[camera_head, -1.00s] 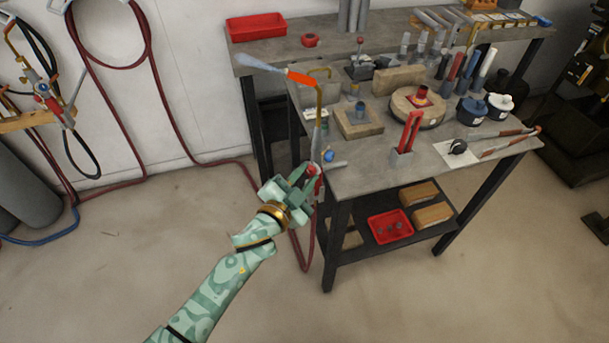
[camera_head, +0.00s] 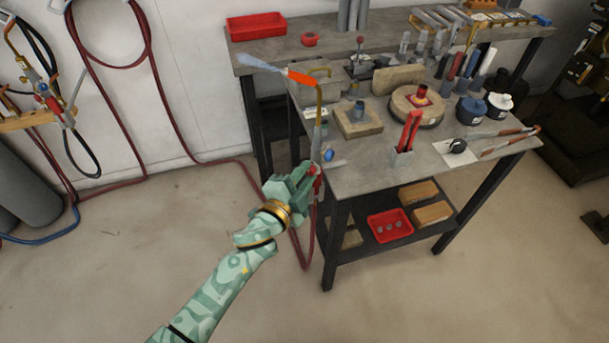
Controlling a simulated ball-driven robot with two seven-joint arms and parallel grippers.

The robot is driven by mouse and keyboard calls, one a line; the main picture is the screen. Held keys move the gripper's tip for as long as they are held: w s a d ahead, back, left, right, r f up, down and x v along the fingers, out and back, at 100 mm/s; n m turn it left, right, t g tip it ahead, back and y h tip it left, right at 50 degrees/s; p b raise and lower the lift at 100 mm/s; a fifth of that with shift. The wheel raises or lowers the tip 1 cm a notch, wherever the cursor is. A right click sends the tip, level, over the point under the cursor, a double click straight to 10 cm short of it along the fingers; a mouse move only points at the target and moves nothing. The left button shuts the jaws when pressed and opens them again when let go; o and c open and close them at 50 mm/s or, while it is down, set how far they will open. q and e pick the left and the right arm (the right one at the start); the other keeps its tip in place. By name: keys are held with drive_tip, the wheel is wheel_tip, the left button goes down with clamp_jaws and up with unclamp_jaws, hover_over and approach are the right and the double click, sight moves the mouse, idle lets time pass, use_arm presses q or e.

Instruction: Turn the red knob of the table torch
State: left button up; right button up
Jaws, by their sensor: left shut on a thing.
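The table torch (camera_head: 318,127) stands upright at the left edge of the workbench, with a bent brass neck. A flame (camera_head: 297,76), orange near the tip and pale blue farther out, points left from it. Its blue knob (camera_head: 328,154) shows on the right side of the torch body. The red knob (camera_head: 313,169) is low on the left side, partly hidden by my fingers. My left gripper (camera_head: 306,174) reaches up from the lower left and is shut on the red knob. My right gripper is out of view.
The workbench (camera_head: 355,184) holds firebricks, a round block, jars and tongs. An upright red-handled tool (camera_head: 409,131) stands near its front edge. A red tray (camera_head: 391,226) is on the lower shelf. Red hoses (camera_head: 185,148) hang at the wall.

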use_arm(q)
drive_tip(key=o, duration=1)
drive_tip(key=p+v, duration=0.2)
drive_tip(key=v, duration=1.4)
drive_tip(key=shift+s+a, duration=0.1)
drive_tip(key=shift+s, duration=0.05)
